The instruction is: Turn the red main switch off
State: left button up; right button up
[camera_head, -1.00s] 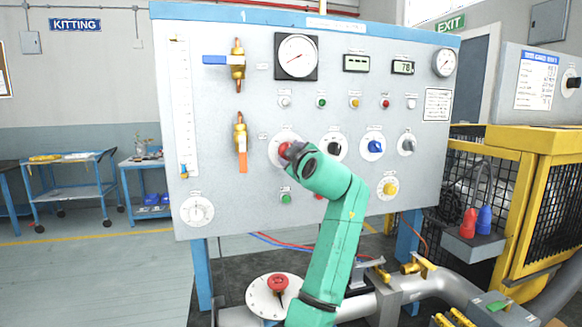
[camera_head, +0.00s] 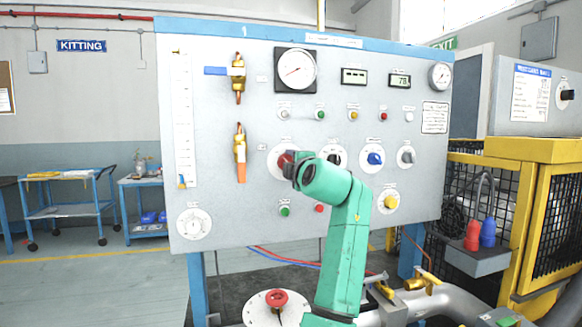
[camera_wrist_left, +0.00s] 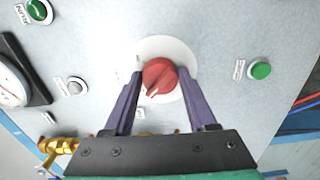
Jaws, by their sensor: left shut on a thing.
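The red main switch (camera_head: 286,159) is a red knob on a round white plate (camera_head: 275,172) on the grey panel. In the left wrist view the red knob (camera_wrist_left: 160,76) sits between the two purple fingers of my left gripper (camera_wrist_left: 162,82), which is shut on it. A pale mark shows on the knob's lower part there. In the head view my left gripper (camera_head: 290,168) is at the knob and covers part of the plate. My right gripper is not in view.
To the right are a black knob (camera_head: 333,158), a blue knob (camera_head: 374,158) and a grey knob (camera_head: 406,157). Green (camera_head: 285,211) and red (camera_head: 319,208) buttons lie below. A brass valve with an orange handle (camera_head: 241,172) is to the left.

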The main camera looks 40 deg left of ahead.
pick_arm(q)
jog(key=shift+f, duration=0.15)
dwell(0.3)
jog(key=o, duration=1.4)
jog(key=shift+c, duration=0.2)
jog(key=b+v, duration=0.4)
jog(key=v, duration=1)
jog(key=shift+s+d, duration=0.2)
jog(key=shift+d, duration=0.05)
jog(key=shift+r, duration=0.2)
